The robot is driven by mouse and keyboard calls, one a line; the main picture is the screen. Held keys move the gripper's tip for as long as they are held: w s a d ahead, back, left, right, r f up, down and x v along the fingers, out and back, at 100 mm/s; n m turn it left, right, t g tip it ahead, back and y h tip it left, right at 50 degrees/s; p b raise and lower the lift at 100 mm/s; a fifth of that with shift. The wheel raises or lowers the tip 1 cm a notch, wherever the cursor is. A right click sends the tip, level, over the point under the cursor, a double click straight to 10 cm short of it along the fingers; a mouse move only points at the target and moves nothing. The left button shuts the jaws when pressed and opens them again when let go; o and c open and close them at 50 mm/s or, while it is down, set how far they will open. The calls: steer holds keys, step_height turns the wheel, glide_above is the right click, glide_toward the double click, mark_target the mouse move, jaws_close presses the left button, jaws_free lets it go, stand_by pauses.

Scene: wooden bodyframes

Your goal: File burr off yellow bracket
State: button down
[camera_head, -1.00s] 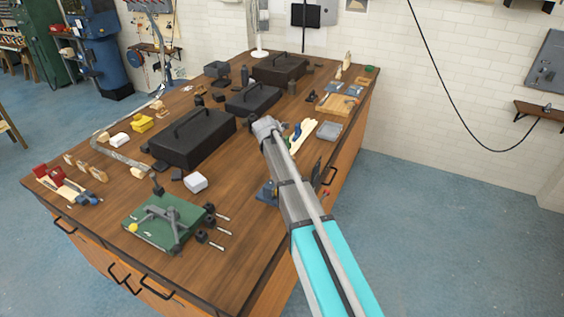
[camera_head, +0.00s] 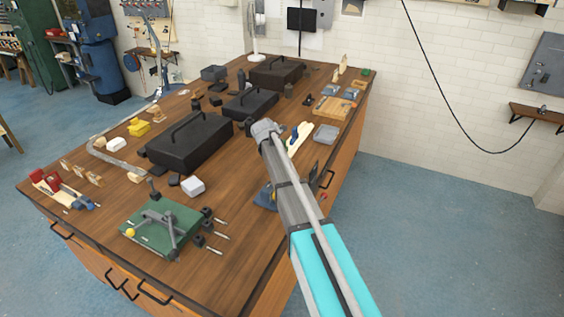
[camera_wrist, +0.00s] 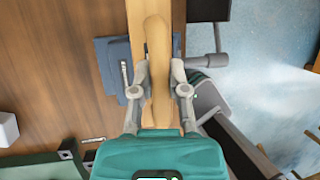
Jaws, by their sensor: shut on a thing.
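In the wrist view my gripper (camera_wrist: 159,88) is shut on a tan wooden handle (camera_wrist: 157,45), with one finger on each side. A pale wooden strip (camera_wrist: 134,40) lies behind the handle, and a blue-grey tool (camera_wrist: 112,70) at the table's edge shows beside it. In the head view my arm hides the gripper and what it holds. A small yellow piece (camera_head: 139,129) sits at the table's left; I cannot tell whether it is the bracket. No burr can be made out.
A green plate with a grey handle (camera_head: 160,228) stands at the table's front, with a white block (camera_head: 192,187) behind it. Black toolboxes (camera_head: 190,143) line the middle. A grey tray (camera_head: 325,134) lies near the right edge. Floor is clear at the right.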

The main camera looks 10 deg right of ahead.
steer(key=shift+s+a+f, duration=0.1)
steer(key=shift+s+a, duration=0.35)
steer(key=shift+s, duration=0.2)
steer(key=shift+s+a, duration=0.45)
steer(key=shift+s, duration=0.15)
steer(key=shift+s+a, duration=0.85)
steer(key=shift+s, duration=0.25)
steer(key=shift+r+p, duration=3)
steer(key=shift+r, duration=0.1)
